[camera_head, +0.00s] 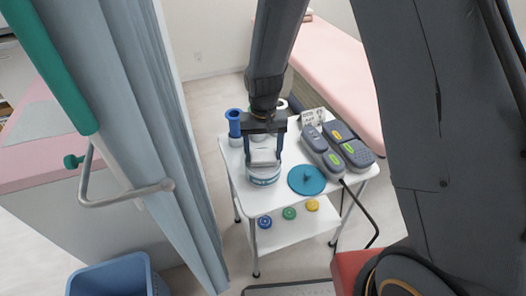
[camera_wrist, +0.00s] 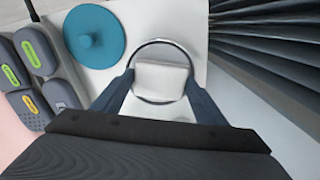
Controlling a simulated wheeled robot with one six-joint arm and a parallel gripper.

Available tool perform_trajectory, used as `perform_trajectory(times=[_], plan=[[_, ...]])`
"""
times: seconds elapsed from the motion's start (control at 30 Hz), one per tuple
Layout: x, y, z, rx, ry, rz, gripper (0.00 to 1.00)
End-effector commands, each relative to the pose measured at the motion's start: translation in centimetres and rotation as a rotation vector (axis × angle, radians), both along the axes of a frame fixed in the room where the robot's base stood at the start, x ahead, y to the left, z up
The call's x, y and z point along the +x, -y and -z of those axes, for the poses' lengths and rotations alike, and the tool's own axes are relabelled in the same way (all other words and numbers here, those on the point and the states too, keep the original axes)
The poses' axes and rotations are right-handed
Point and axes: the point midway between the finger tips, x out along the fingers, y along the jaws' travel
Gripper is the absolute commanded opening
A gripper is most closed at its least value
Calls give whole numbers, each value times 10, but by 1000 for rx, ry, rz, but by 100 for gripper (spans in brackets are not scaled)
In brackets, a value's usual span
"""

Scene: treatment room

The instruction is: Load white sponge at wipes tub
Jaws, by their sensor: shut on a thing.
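The white sponge (camera_wrist: 160,80) is between the two fingers of my gripper (camera_wrist: 160,92) in the wrist view. In the head view my gripper (camera_head: 264,150) points down over the white trolley and is shut on the sponge (camera_head: 263,157). The wipes tub (camera_head: 263,175), round with a blue-and-white side, stands on the trolley top directly below the sponge. Its round rim (camera_wrist: 187,49) shows around the sponge in the wrist view. The sponge appears at the tub's top; I cannot tell whether it touches it.
A teal disc (camera_head: 307,180) lies right of the tub, with grey handsets (camera_head: 322,152) beyond it. A blue holder (camera_head: 234,124) stands at the back left of the trolley (camera_head: 272,207). Colored round items lie on the lower shelf. A curtain (camera_head: 150,130) hangs at the left.

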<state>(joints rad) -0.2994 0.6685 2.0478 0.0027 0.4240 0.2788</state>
Motion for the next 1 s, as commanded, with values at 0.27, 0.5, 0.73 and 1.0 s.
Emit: perform_trajectory(times=[0.27,0.5,0.73,1.0], plan=[[0,0,3,0,0,0,48],[0,0,6,0,0,0,48],[0,0,6,0,0,0,48],[0,0,6,0,0,0,48]])
